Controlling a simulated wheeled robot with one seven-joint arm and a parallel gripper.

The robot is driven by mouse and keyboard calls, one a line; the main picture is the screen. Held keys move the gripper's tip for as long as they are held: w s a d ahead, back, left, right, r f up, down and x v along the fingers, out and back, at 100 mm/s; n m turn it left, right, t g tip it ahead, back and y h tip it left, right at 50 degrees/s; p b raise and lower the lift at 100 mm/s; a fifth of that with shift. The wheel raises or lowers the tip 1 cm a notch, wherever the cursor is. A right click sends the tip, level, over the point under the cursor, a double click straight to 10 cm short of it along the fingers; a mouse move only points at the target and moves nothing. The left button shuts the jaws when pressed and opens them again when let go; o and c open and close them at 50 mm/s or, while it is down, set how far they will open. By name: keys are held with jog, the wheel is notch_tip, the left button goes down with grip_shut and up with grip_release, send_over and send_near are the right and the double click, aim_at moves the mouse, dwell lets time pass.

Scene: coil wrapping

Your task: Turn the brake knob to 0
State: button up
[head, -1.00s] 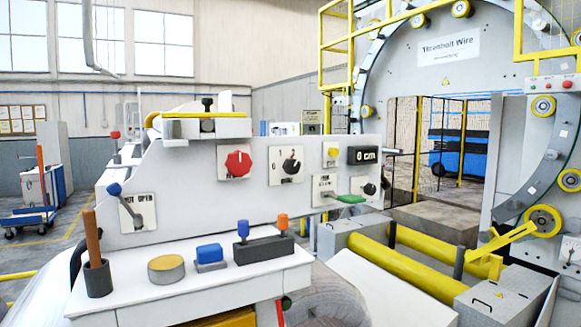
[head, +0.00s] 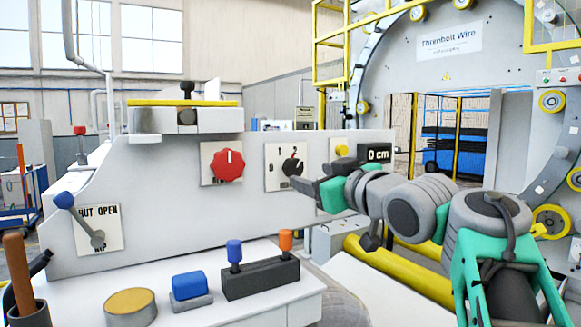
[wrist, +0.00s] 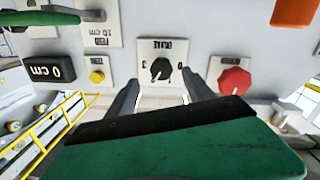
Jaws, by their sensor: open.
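The brake knob (head: 293,166) is a black rotary knob on a white plate marked 0, 1 and 2, on the front of the grey panel. Its pointer appears turned toward the 2, away from the 0. My gripper (head: 300,188) is in front of the panel, just below and right of the knob in the head view. In the wrist view, which shows the panel upside down, the knob (wrist: 160,69) lies between and beyond the two dark fingers of my gripper (wrist: 163,88). The fingers are apart and empty; no contact with the knob is visible.
A red knob (head: 228,165) sits left of the brake knob. A yellow button (head: 341,151) and a "0 cm" display (head: 375,154) are to its right. Below, a shelf carries a black block (head: 260,278) with blue and orange levers, and a blue button (head: 189,285).

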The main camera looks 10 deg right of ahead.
aim_at(295, 168)
jog(key=p+x, duration=0.1)
jog(key=x, duration=0.1)
jog(key=p+x, duration=0.1)
jog(key=x, duration=0.2)
jog(key=p+x, duration=0.1)
jog(key=x, duration=0.1)
jog(key=shift+w+a+r, duration=0.2)
jog(key=shift+a+r, duration=0.05)
jog(key=shift+r, duration=0.15)
jog(key=shift+c, duration=0.4)
grip_shut()
